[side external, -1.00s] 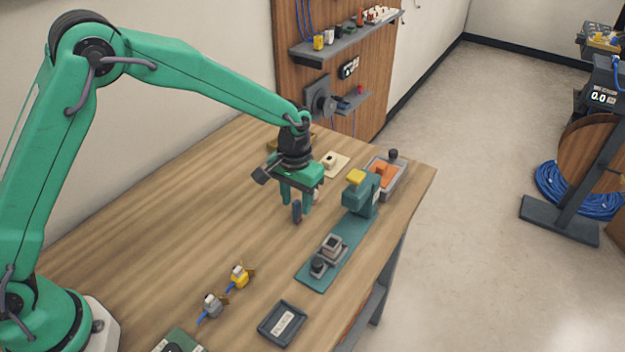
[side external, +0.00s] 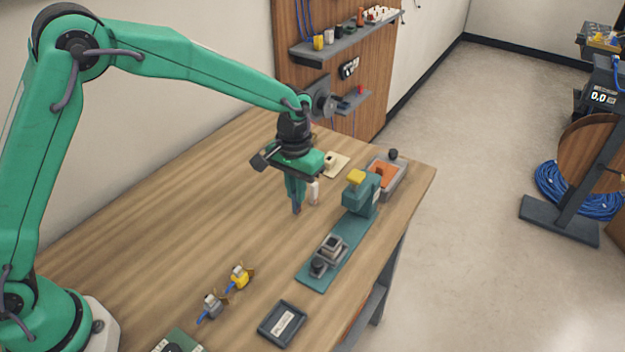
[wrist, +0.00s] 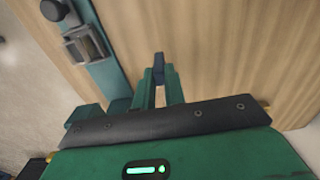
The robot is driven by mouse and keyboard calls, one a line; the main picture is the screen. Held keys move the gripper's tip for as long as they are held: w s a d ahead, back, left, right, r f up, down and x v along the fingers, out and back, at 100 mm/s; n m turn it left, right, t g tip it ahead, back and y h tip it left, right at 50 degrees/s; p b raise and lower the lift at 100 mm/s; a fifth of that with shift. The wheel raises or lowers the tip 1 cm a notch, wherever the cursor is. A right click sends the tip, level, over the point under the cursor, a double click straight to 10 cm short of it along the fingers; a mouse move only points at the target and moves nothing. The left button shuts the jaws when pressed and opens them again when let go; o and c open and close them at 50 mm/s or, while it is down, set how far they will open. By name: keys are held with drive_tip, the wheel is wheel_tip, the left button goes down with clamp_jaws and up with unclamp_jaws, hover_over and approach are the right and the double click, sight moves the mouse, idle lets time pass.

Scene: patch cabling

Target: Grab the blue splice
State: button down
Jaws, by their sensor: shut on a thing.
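The blue splice (side external: 296,208) is a small dark blue upright piece between the fingertips of my gripper (side external: 296,196) in the side view. My gripper is shut on it, and the fingers cover its upper part. In the wrist view the blue splice (wrist: 158,66) shows as a dark tip beyond my gripper's green fingers (wrist: 158,80). It is close to the wooden table top; I cannot tell whether it touches the wood.
A pale splice (side external: 314,193) stands just right of my fingers. A teal press (side external: 361,195) with a long base lies further right. An orange-filled tray (side external: 388,175), a grey labelled tray (side external: 282,324) and yellow and grey connectors (side external: 239,277) are also on the table. The table's left middle is clear.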

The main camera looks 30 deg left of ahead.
drive_tip(key=s+d+r, duration=0.7)
drive_tip(key=s+r, duration=0.1)
drive_tip(key=shift+s+d, duration=0.35)
drive_tip(key=shift+s, duration=0.05)
idle(0.4)
